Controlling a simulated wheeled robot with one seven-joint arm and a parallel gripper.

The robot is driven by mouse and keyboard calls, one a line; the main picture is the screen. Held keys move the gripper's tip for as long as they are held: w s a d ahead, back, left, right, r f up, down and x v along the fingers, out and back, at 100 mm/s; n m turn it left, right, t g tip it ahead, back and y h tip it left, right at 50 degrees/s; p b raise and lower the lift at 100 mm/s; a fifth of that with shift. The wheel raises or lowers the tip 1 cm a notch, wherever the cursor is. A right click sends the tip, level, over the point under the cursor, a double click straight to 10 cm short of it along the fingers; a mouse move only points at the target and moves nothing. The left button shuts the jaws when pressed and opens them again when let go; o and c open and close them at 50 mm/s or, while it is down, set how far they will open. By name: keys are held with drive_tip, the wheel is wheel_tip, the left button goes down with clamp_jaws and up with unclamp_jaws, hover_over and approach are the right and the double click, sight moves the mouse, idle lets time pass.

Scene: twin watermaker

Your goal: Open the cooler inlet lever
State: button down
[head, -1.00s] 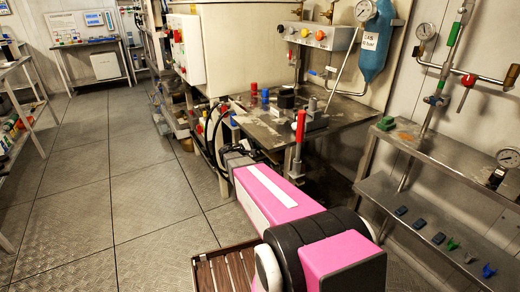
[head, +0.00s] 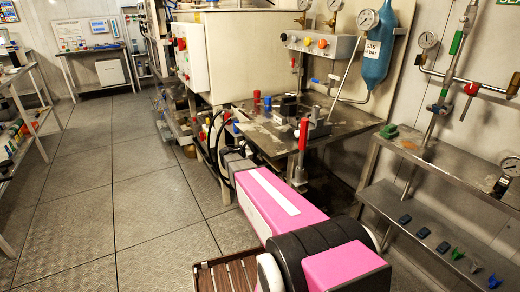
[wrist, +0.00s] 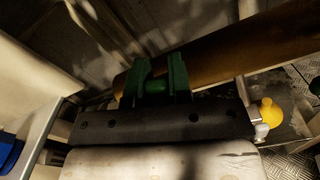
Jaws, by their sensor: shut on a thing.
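In the wrist view, my gripper (wrist: 158,72) shows as two dark green fingers on a black mount. The fingers are closed around a small rounded green piece (wrist: 156,87), likely the lever's grip. The rest of that piece is hidden by the fingers and the mount. A thick brown pipe (wrist: 245,50) runs just behind the fingers; I cannot tell whether they touch it. In the head view, my pink arm reaches forward toward the equipment and the gripper is hidden. I cannot pick out the cooler inlet lever in the head view.
A steel bench (head: 345,116) stands ahead, with an upright red handle (head: 303,135) at its front. A blue bottle (head: 379,52) and gauges are on the wall. A shelf (head: 425,215) with small blue and green pieces is at right. The floor at left is clear.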

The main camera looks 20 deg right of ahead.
idle(0.4)
drive_tip(key=c, duration=1)
unclamp_jaws()
drive_tip(key=shift+c, duration=0.2)
drive_tip(key=s+a, duration=0.2)
drive_tip(key=a, duration=0.8)
drive_tip(key=shift+a, duration=0.35)
